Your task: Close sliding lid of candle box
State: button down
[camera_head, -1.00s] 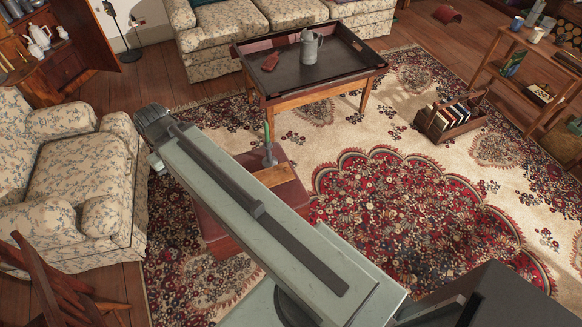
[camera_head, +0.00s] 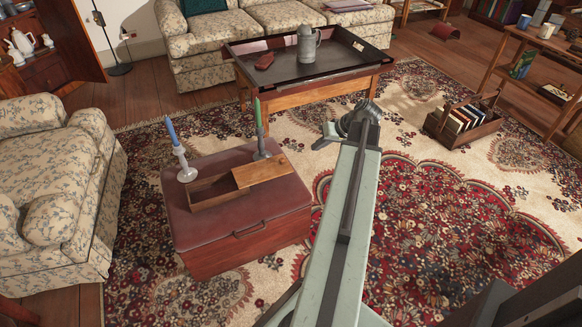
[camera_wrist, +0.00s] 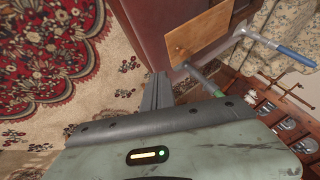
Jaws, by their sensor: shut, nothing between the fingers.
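The candle box (camera_head: 212,192) is a small wooden box on a red-topped chest (camera_head: 240,222). Its left part is open and shows an empty-looking inside. Its paler sliding lid (camera_head: 262,170) sticks out to the right of the box. In the wrist view the lid (camera_wrist: 196,32) shows near the top, with the chest (camera_wrist: 146,28) around it. My gripper (camera_wrist: 157,92) is shut and empty. In the head view it is at the end of my arm, right of the chest and apart from the lid; its fingertips are hard to make out there.
A candlestick with a blue candle (camera_head: 171,131) stands behind the box's left end. One with a green candle (camera_head: 258,114) stands close behind the lid. A tray table (camera_head: 300,72) is behind, an armchair (camera_head: 55,190) at left, a book carrier (camera_head: 462,120) at right. Patterned rug lies between.

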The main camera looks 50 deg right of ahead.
jog(key=shift+w+a+f+b, duration=0.8)
jog(key=shift+w+f+b, duration=0.5)
jog(key=shift+w, duration=0.1)
jog(key=shift+w+a+f+b, duration=0.75)
jog(key=shift+w+f+b, duration=0.55)
jog(key=shift+w, duration=0.1)
jog(key=shift+w+a+f+b, duration=0.8)
jog(key=shift+w+f+b, duration=0.5)
jog(key=shift+w, duration=0.1)
